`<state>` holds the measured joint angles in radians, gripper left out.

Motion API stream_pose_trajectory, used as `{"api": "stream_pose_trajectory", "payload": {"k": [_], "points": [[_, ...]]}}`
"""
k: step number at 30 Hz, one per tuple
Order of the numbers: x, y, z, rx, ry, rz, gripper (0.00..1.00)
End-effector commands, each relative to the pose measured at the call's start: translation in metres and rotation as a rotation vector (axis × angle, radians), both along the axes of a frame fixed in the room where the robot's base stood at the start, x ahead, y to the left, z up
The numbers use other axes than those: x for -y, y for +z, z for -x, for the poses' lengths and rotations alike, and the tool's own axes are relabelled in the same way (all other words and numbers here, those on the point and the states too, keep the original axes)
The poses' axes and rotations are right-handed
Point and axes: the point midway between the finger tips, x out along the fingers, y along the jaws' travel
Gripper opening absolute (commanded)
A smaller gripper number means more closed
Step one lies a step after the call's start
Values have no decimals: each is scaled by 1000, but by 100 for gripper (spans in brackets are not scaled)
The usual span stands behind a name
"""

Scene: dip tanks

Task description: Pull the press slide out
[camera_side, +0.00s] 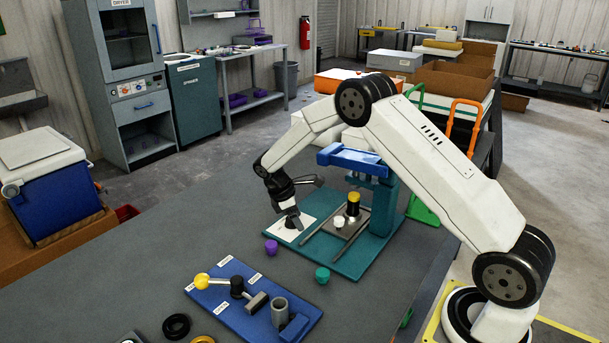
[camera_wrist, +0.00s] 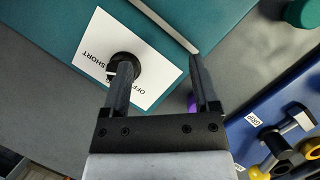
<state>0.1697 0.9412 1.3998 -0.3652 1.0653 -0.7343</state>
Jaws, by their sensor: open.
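The press (camera_side: 383,208) stands on a teal base plate (camera_side: 352,268), with a blue head above. Its grey slide plate (camera_side: 349,229) lies between rails under the head. A white knob (camera_side: 338,222) and a dark cylinder with a yellow top (camera_side: 353,203) are on or by the slide. My gripper (camera_side: 292,222) is open, pointing down over a white card (camera_side: 283,232) left of the slide. In the wrist view my gripper (camera_wrist: 160,75) is open above the card (camera_wrist: 150,92), with a black round piece (camera_wrist: 124,63) by the left finger.
A purple cap (camera_side: 271,247) and a green cap (camera_side: 322,275) stand near the base plate's front edge. A blue board (camera_side: 232,312) with a yellow-ball lever lies in front.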

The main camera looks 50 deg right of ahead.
Motion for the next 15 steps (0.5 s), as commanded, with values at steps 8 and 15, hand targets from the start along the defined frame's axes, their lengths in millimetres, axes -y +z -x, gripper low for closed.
{"api": "stream_pose_trajectory", "payload": {"k": [8,15], "points": [[25,1,26,0,-3,0,78],[52,1,52,0,-4,0,78]]}}
